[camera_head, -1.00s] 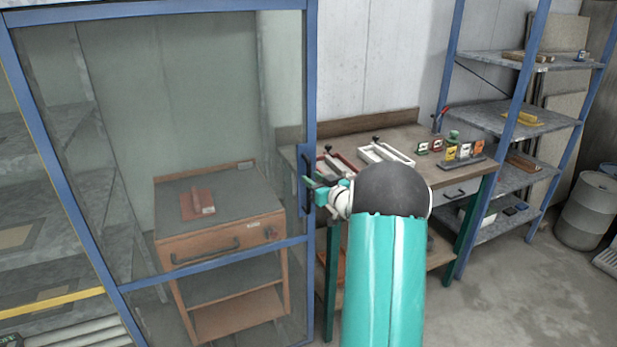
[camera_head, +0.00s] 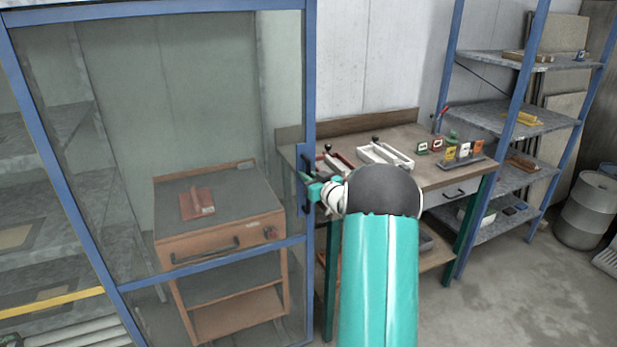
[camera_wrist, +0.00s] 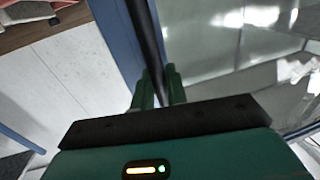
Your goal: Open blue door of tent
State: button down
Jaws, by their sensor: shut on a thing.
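The blue-framed door (camera_head: 311,90) with a clear panel fills the left half of the head view and looks closed. Its dark upright handle (camera_head: 305,170) sits on the right frame post. My gripper (camera_head: 312,190) is at this handle, at the end of my teal arm. In the wrist view, the two green fingers of my gripper (camera_wrist: 158,88) are shut around the dark handle bar (camera_wrist: 147,40), one on each side. The blue frame (camera_wrist: 118,40) runs beside the bar. In the head view the fingertips are small and partly hidden by my wrist.
Behind the panel stands a brown cabinet (camera_head: 222,232) with a red-brown tool on top. A workbench (camera_head: 440,172) with small items is right of the door. Blue-posted shelves (camera_head: 545,125) and a grey barrel (camera_head: 585,210) stand further right.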

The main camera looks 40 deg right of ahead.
aim_at(103, 213)
jog(key=w+a, duration=0.5)
jog(key=a, duration=1.3)
jog(key=w+a, duration=0.6)
jog(key=a, duration=1.3)
jog(key=w+a, duration=0.5)
jog(key=a, duration=1.3)
jog(key=shift+w+a, duration=0.2)
jog(key=shift+a, duration=0.2)
jog(key=c, duration=1.5)
grip_release()
jog(key=shift+s, duration=0.1)
jog(key=s, duration=0.9)
jog(key=s+a, duration=0.1)
jog(key=s, duration=0.3)
jog(key=shift+s+a, duration=0.1)
jog(key=shift+s, duration=0.2)
